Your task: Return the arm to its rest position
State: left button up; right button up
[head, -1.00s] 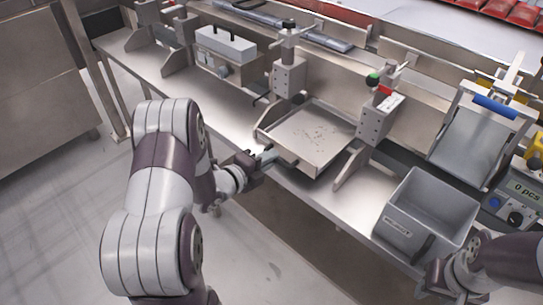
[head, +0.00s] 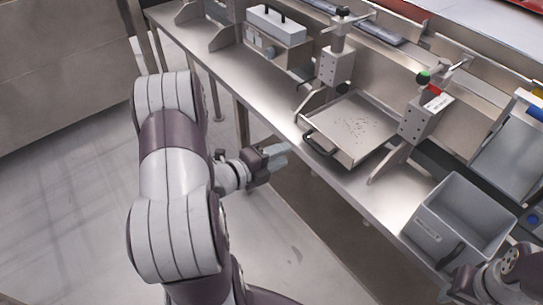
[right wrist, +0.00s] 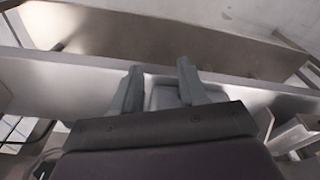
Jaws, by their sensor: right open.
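My left gripper (head: 278,156) is in the head view, in the air in front of the bench edge, left of and apart from the tray's black handle (head: 320,144). Its fingers are small and blurred, so I cannot tell whether it is open or shut. My left arm fills the left middle of the view. My right arm's end (head: 478,287) is at the lower right corner, near the grey bin (head: 450,215). In the right wrist view, my right gripper (right wrist: 160,86) has its two fingers apart, with a grey surface behind the gap.
A shallow metal tray (head: 352,128) with small dark bits sits on the steel bench (head: 283,108) between two clamp posts. The bin stands at the bench's front right. A grey box with a handle (head: 277,24) is at the back. Open floor lies to the left.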

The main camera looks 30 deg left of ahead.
pick_arm(q)
jog(key=v, duration=0.3)
dwell(0.5)
jog(key=s+a+f+n+g+y, duration=0.35)
jog(key=n+g, duration=0.25)
jog(key=n, duration=0.4)
jog(key=s+a+f+n+g+y, duration=0.2)
jog(key=s+f+n+g+y, duration=0.25)
jog(key=n, duration=0.55)
jog(key=s+d+r+n+g+h, duration=0.1)
jog(key=d+r, duration=0.3)
jog(key=d, duration=0.5)
jog(key=d+r+g+h, duration=0.2)
jog(key=d+r, duration=0.2)
jog(key=d, duration=0.4)
notch_tip(320, 180, up, 19)
jog(key=p, duration=1.9)
jog(key=shift+a+n, duration=0.2)
jog(key=shift+n, duration=0.2)
